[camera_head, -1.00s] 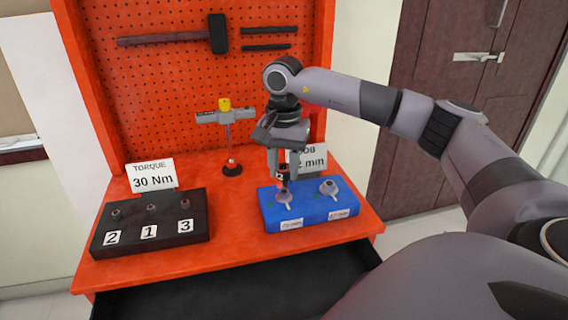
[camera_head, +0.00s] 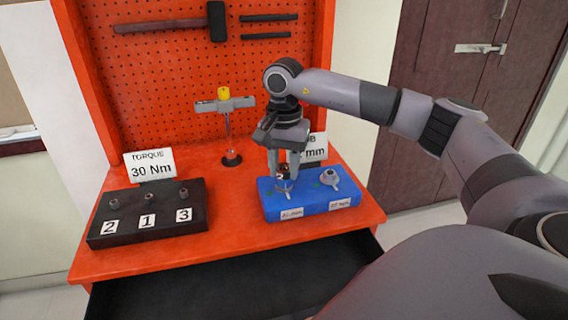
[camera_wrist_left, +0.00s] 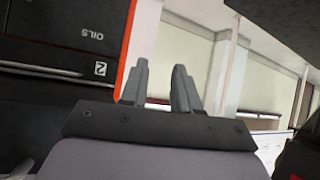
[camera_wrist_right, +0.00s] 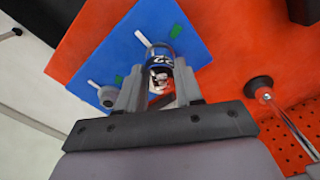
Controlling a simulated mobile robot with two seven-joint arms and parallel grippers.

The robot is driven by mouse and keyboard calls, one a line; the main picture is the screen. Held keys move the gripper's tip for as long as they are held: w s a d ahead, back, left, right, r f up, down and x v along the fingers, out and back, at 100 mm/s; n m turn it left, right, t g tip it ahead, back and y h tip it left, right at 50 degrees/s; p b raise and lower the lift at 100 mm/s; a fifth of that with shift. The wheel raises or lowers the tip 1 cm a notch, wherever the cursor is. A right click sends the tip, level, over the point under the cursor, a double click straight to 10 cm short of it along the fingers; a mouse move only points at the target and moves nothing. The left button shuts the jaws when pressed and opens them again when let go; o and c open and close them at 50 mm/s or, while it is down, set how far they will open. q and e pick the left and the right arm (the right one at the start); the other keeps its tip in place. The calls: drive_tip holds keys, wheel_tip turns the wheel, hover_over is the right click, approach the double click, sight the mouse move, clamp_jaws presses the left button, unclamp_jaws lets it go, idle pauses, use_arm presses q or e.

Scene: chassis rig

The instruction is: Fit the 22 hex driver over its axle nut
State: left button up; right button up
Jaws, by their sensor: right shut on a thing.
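My right gripper (camera_head: 286,172) is over the left part of the blue block (camera_head: 318,207), shut on the hex driver (camera_head: 284,184). In the right wrist view the driver (camera_wrist_right: 160,60) shows a blue band marked 22 between the fingertips (camera_wrist_right: 160,92). It stands roughly upright over the block's left axle nut position; its lower end hides that nut, so I cannot tell how fully it is seated. The other axle nut (camera_head: 330,177) stands uncovered at the block's right; it also shows in the right wrist view (camera_wrist_right: 106,95). My left gripper (camera_wrist_left: 159,85) is open and empty, away from the bench.
A black block (camera_head: 150,221) with several small posts, numbered 2, 1 and 3, stands at the left. A T-shaped tool (camera_head: 226,106) with a yellow top stands behind. A torque sign (camera_head: 150,164) reads 30 Nm; the job sign (camera_head: 315,150) is partly hidden. An open drawer (camera_head: 240,277) lies below.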

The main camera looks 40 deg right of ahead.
drive_tip(key=shift+f, duration=0.2)
drive_tip(key=o, duration=1.2)
drive_tip(key=shift+c, duration=0.2)
drive_tip(key=shift+r, duration=3.6)
